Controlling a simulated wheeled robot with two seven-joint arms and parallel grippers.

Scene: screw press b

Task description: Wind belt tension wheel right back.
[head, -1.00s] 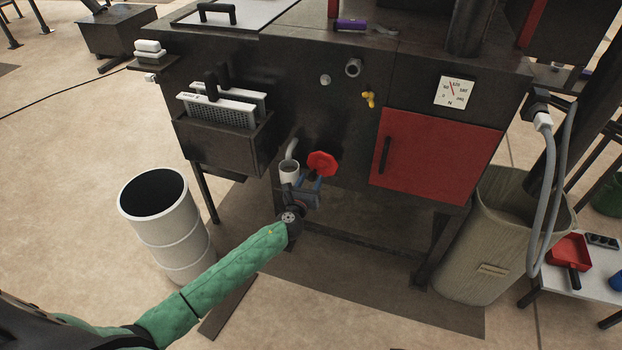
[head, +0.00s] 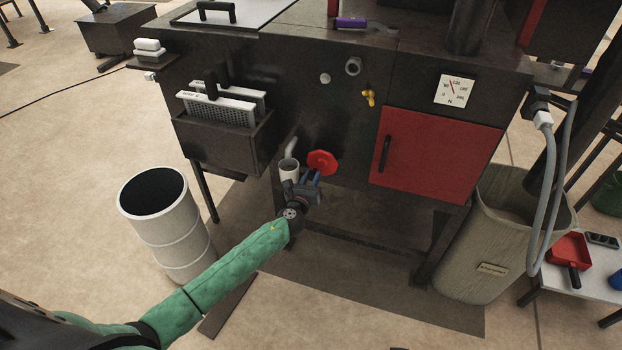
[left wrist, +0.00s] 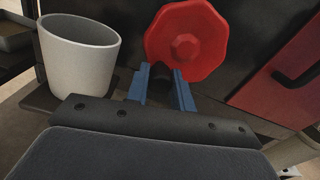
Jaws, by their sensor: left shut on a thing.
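The red wheel (head: 322,162) is an angular handwheel low on the front of the dark machine, left of the red door. It also shows large at the top of the left wrist view (left wrist: 186,42). My left gripper (head: 313,179) reaches it from below. My right gripper is not in view.
A pale cup (head: 289,170) sits just left of the wheel, close to my gripper, and shows in the left wrist view (left wrist: 78,58). A dark box with baskets (head: 215,140) hangs left. A white drum (head: 163,225) stands on the floor. The red door (head: 437,155) is to the right.

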